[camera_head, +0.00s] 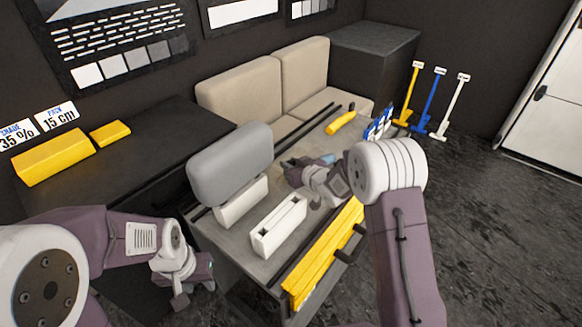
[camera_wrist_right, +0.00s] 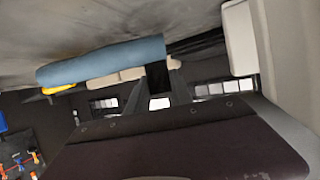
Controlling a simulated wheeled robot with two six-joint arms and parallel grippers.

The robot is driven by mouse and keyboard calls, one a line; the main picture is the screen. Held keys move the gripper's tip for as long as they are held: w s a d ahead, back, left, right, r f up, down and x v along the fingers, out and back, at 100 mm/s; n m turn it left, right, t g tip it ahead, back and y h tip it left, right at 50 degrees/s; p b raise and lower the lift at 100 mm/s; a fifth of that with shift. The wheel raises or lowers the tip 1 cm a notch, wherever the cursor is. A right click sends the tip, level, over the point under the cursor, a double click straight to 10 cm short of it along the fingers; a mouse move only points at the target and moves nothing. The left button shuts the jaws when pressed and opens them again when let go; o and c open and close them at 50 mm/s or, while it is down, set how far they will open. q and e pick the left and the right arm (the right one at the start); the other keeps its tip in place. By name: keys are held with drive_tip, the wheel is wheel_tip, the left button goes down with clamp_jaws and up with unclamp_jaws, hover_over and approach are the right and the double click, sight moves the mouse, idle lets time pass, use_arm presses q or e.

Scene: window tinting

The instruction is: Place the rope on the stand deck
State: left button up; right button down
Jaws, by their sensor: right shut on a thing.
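The rope appears to be a short, smooth blue roll (camera_wrist_right: 100,62). In the right wrist view it lies across the tip of my right gripper (camera_wrist_right: 158,80), which is shut on it close to the grey deck surface (camera_wrist_right: 110,18). Whether the roll touches the deck is unclear. In the head view, only a small blue part (camera_head: 327,158) shows beside my right gripper (camera_head: 290,168), over the middle of the stand deck (camera_head: 235,242). My right forearm hides part of that area. My left gripper (camera_head: 182,298) hangs low left of the stand, its jaws unclear.
On the stand are a grey padded block (camera_head: 230,163), a white slotted holder (camera_head: 278,225), a yellow tool (camera_head: 341,122) and blue-and-white pieces (camera_head: 379,123). Yellow bars (camera_head: 325,255) line the front edge. A dark counter (camera_head: 130,155) with yellow boxes is at left.

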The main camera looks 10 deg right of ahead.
drive_tip(key=shift+w+f, duration=0.1)
drive_tip(key=shift+f, duration=0.45)
drive_tip(key=c, duration=1.1)
unclamp_jaws()
drive_tip(key=shift+f, duration=0.15)
drive_tip(key=shift+r, duration=0.2)
drive_tip(key=v, duration=1.2)
